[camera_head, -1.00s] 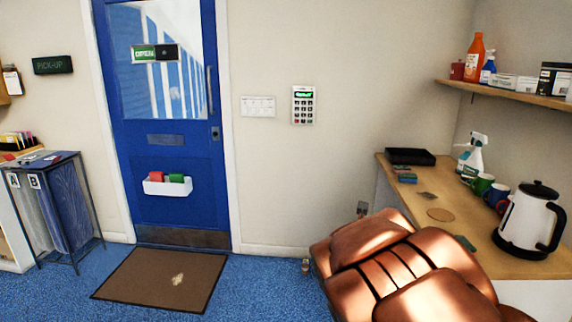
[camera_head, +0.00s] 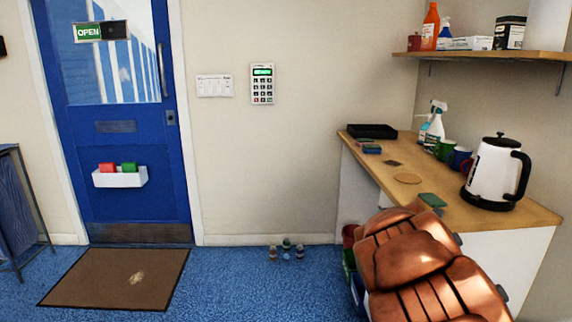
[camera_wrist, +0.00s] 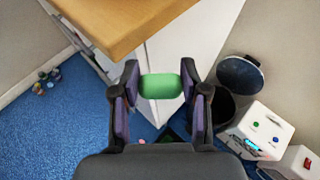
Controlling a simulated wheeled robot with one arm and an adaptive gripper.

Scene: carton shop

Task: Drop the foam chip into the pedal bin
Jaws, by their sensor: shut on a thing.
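A green foam chip (camera_wrist: 160,86) is held between the two fingers of my gripper (camera_wrist: 160,88) in the wrist view. The dark pedal bin (camera_wrist: 226,108) stands on the floor to the right of the chip, beside the white cabinet. Its round lid (camera_wrist: 240,74) is raised and its mouth shows. The chip appears apart from the bin. In the head view my copper-coloured arm shows at the lower right, and I cannot make out the gripper, the chip or the bin there.
The wooden counter (camera_head: 455,208) holds a white kettle (camera_head: 496,172). Its edge is close to my gripper in the wrist view. A white box-like unit with coloured buttons (camera_wrist: 262,130) stands beside the bin.

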